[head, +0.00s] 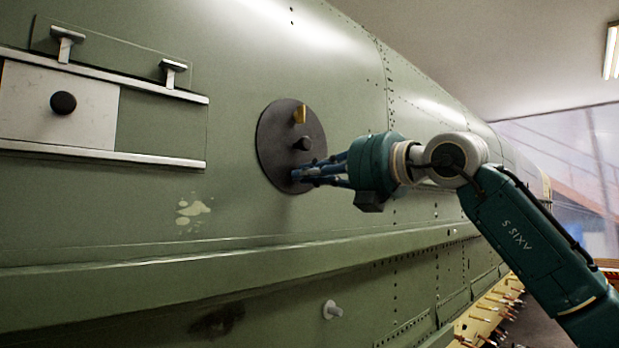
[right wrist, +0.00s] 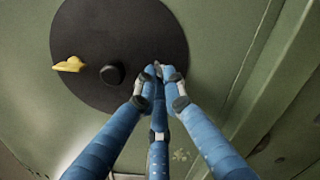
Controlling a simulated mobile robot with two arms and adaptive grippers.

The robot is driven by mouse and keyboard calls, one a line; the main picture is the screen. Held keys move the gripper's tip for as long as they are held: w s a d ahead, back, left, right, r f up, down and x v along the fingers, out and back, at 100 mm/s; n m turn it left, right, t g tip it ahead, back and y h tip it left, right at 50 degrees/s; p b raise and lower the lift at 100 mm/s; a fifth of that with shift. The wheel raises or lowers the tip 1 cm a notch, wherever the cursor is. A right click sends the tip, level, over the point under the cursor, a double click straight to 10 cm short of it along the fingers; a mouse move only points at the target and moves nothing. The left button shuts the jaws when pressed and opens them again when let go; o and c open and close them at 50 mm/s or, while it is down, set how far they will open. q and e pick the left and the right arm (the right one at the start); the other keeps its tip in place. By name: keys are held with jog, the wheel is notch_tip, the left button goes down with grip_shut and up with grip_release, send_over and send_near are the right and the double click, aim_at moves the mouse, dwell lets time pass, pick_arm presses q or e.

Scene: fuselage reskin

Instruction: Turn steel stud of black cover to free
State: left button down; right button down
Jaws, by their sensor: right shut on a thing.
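The round black cover (head: 268,140) lies against the green fuselage skin and also shows in the right wrist view (right wrist: 85,35). A brass stud (head: 300,113) sits near its top and a black knob (head: 303,144) at its middle. They show in the wrist view as the yellow stud (right wrist: 68,64) and the knob (right wrist: 112,74). My right gripper (head: 301,177) has its blue fingers closed at the lower part of the cover, shut on the steel stud. In the wrist view the fingertips (right wrist: 160,76) meet there and mostly hide the stud. My left gripper is not in view.
At left, two pale rails (head: 100,155) hold a light sliding panel (head: 28,95) with a black knob, with two T-shaped handles (head: 172,70) above. A long green ledge (head: 150,278) runs below the cover. A pale peg (head: 332,310) sticks out beneath it.

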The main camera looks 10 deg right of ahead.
jog(key=n+p, duration=0.1)
jog(key=n, duration=1)
jog(key=shift+f, duration=0.15)
dwell(0.3)
jog(key=c, duration=1.8)
grip_release()
jog(key=shift+c, duration=0.2)
jog(key=shift+s, duration=0.1)
jog(key=v, duration=1.2)
jog(key=shift+f, duration=0.1)
